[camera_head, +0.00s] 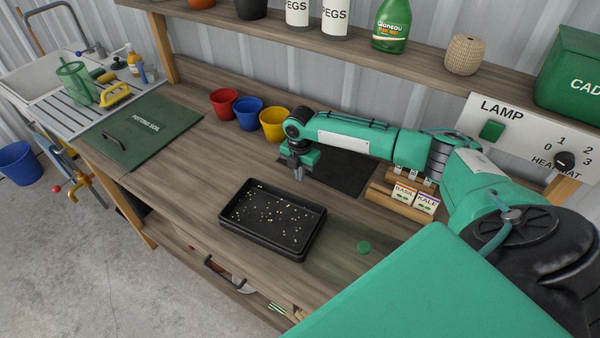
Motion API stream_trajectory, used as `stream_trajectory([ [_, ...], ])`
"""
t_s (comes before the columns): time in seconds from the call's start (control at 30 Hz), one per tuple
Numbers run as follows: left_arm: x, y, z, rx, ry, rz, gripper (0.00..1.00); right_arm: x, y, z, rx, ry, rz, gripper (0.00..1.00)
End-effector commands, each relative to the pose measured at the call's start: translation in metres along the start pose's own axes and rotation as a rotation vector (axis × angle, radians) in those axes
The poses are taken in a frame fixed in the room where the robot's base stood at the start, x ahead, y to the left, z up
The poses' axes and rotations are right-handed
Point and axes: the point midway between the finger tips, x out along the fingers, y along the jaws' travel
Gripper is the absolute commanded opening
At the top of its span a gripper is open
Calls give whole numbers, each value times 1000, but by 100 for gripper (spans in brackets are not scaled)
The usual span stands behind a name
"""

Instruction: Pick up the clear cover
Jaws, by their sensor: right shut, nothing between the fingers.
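The clear cover (345,262) seems to be the faint see-through shape on the bench, right of the black seed tray (318,238). A small green disc (364,247) shows on it; its edges are hard to make out, and my own green parts hide its near right side. The tray holds scattered pale seeds. My right gripper (298,175) points down, shut and empty, behind the tray and apart from the cover. It is above the bench near the left edge of the black mat (345,178). My left gripper is not in view.
Red (223,101), blue (248,113) and yellow pots (273,124) stand left of my right gripper. Seed packets (414,197) sit on a wooden rack at right. A lamp and heat-mat panel (530,143) stands behind. The bench left of the tray is clear.

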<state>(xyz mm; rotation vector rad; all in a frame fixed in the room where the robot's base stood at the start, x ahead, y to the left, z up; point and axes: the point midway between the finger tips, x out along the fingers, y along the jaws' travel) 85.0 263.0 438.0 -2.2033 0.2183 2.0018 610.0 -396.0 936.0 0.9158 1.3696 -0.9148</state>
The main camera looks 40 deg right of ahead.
Motion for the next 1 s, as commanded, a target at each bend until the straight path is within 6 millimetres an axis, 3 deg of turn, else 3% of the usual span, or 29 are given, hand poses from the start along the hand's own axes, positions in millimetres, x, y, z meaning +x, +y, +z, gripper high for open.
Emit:
stream_trajectory([
  [0.1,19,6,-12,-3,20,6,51,20,0,0,1,0,0,0],
  [0.3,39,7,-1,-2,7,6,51,40,0,0,1,0,0,0],
  [0.6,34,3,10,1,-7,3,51,34,0,-37,-2,0,0,0],
  [1.0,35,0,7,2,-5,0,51,35,-1,-40,0,0,-1,0],
])
